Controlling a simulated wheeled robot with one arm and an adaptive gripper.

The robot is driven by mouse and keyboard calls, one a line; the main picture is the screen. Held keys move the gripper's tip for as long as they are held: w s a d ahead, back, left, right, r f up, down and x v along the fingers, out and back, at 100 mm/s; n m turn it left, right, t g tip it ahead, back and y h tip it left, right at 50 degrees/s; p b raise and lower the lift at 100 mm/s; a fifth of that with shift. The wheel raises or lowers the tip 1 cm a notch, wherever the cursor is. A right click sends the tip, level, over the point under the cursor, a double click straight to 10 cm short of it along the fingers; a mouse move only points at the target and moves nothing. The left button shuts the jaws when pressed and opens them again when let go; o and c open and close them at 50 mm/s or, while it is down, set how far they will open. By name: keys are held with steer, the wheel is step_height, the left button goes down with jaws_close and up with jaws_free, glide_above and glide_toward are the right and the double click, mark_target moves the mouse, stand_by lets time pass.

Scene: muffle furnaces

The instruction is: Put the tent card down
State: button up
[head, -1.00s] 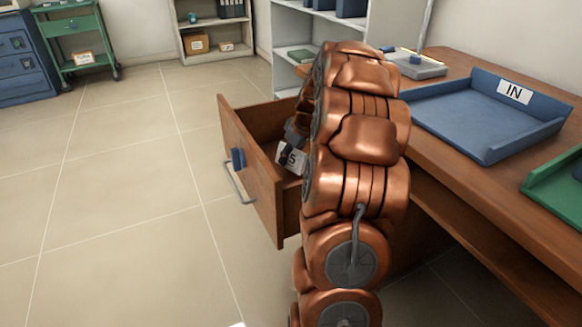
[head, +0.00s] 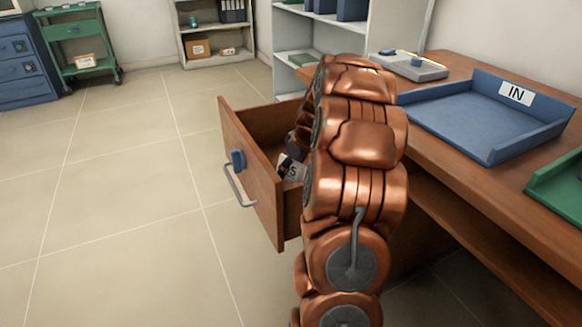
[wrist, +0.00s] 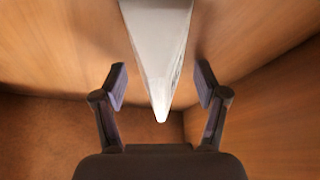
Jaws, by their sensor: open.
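The tent card (head: 291,169) is white with dark lettering, only partly visible, inside the open wooden drawer (head: 252,165). In the wrist view the card (wrist: 160,50) shows as a pale wedge, its narrow end between my two fingers. My gripper (wrist: 161,85) is open, with a gap between each finger pad and the card. The drawer's wooden walls and floor surround both. In the head view my arm hides most of the gripper and part of the drawer's inside.
The desk (head: 440,150) on the right carries a blue tray (head: 470,140) labelled IN, a green tray (head: 560,190) and a grey device (head: 410,66). The drawer's front has a blue piece (head: 237,159) and a metal handle (head: 238,188). The floor at left is clear.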

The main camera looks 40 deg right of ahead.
steer(key=shift+r, duration=0.1)
steer(key=p+v, duration=0.3)
steer(key=v, duration=0.9)
stand_by(0.4)
